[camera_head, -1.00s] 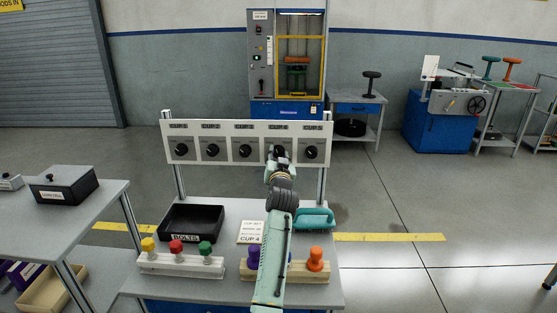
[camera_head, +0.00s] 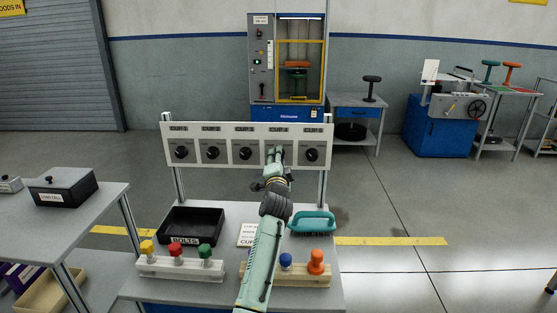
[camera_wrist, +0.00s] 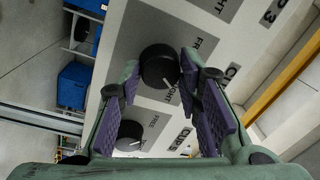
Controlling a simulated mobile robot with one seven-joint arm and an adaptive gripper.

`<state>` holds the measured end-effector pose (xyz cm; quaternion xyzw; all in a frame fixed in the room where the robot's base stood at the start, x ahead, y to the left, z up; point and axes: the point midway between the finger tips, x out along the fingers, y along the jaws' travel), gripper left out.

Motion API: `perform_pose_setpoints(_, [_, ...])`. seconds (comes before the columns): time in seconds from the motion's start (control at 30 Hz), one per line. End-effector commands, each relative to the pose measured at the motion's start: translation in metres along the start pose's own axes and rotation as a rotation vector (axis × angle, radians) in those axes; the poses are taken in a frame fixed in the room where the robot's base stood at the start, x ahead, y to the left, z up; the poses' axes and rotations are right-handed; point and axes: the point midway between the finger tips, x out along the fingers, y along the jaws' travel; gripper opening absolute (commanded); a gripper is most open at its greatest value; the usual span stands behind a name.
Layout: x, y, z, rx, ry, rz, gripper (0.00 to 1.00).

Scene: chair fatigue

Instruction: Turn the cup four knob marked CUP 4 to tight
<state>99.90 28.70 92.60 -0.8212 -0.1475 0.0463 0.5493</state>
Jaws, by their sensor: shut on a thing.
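The white panel (camera_head: 228,132) carries a row of black knobs under labels for several cups. In the head view my gripper (camera_head: 276,152) is at the fourth knob from the left, hiding it. In the wrist view my gripper (camera_wrist: 160,72) has its two purple-padded fingers on either side of the black CUP 4 knob (camera_wrist: 158,62), shut on it. The knob's white mark points toward the lower right in that view, near the partly covered TIGHT lettering. FREE lettering shows beside the knob. The CUP 5 knob (camera_head: 311,155) also shows in the wrist view (camera_wrist: 130,135).
The rack with the orange peg (camera_head: 317,262) is partly behind my arm.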

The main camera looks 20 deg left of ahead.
Motion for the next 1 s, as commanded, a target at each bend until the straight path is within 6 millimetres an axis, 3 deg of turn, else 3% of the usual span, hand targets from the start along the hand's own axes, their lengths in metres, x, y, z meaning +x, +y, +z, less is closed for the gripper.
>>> perform_pose_setpoints(0.4, [0.0002, -0.0011, 0.0002, 0.196, 0.017, 0.003, 0.04])
perform_pose_setpoints(0.97, [0.0002, -0.0006, -0.0006, 0.225, 0.021, 0.003, 0.04])
perform_pose_setpoints(1.0, [0.0002, -0.0006, -0.0006, 0.225, 0.021, 0.003, 0.33])
